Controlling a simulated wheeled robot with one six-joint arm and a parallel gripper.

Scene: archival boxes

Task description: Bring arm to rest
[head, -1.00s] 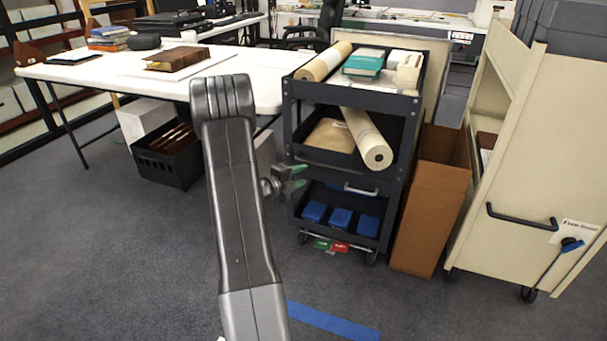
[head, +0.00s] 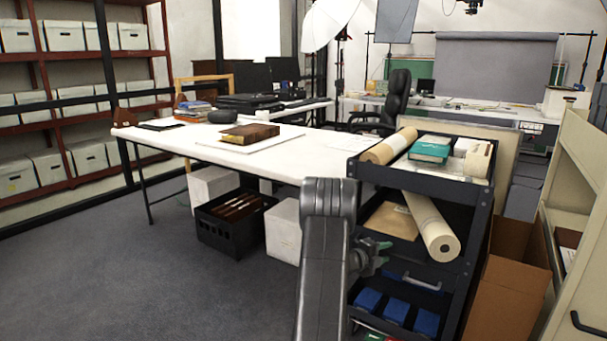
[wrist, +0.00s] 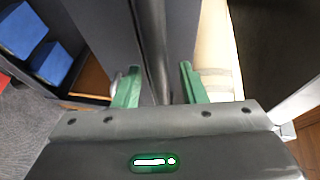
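My gripper (wrist: 159,88) shows in the wrist view with its two green fingers apart and nothing between them. A dark post of the cart stands beyond the gap between the fingers. In the head view my gripper (head: 378,250) is small and partly hidden behind my grey arm, in front of the cart's left side. The arm stands upright in the lower middle of the head view. I cannot tell whether the fingers touch the cart.
A dark cart (head: 470,194) holds rolls, a teal book (head: 431,148) and blue boxes (head: 397,311). A brown carton (head: 508,290) and a cream cart (head: 575,165) stand to the right. A white table (head: 310,165) is behind. Open carpet (head: 130,285) lies to the left.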

